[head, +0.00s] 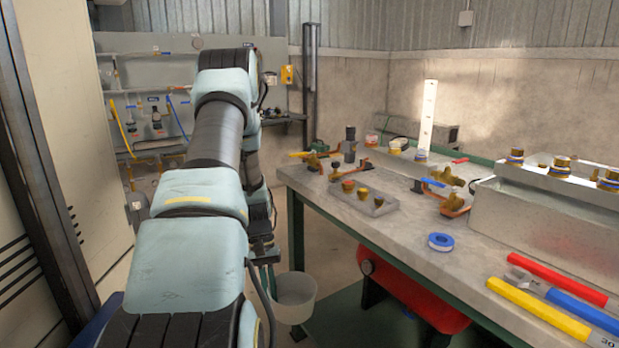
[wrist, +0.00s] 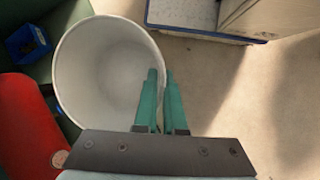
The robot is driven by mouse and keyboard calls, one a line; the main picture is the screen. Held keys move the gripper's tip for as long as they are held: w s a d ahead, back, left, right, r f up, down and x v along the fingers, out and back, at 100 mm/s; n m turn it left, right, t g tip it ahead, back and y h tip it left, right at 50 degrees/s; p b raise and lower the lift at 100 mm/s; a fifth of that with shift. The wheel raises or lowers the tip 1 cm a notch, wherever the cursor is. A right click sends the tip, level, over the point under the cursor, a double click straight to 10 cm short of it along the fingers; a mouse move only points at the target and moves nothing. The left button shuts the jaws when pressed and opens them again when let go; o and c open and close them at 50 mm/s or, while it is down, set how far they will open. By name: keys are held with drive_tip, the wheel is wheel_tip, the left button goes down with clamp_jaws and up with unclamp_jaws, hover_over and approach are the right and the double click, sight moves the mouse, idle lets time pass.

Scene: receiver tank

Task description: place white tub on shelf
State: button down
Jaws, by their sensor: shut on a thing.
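The white tub (head: 294,300) is upright and empty, left of the workbench in the head view. In the wrist view, the tub (wrist: 95,75) fills the upper left, seen from above into its open mouth. My gripper (wrist: 161,75) is shut on the tub's right rim, one green finger on the inside and one on the outside. In the head view, my gripper (head: 265,262) is partly hidden by my arm. A green lower shelf (head: 345,318) shows under the bench. I cannot tell whether the tub's base touches anything.
A red tank (head: 415,298) lies under the workbench (head: 400,225), close to the tub. A blue bin (wrist: 27,42) stands left of the tub. The bench top holds fittings, a blue tape roll (head: 441,242) and colored bars. Bare floor (wrist: 240,100) lies right of the tub.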

drive_tip(key=r+p, duration=0.2)
drive_tip(key=s+r+p, duration=0.1)
drive_tip(key=r+p, duration=0.1)
drive_tip(key=r, duration=0.1)
drive_tip(key=s+r+p, duration=0.1)
drive_tip(key=r+p, duration=0.1)
drive_tip(key=shift+d+r, duration=0.1)
drive_tip(key=shift+r, duration=0.1)
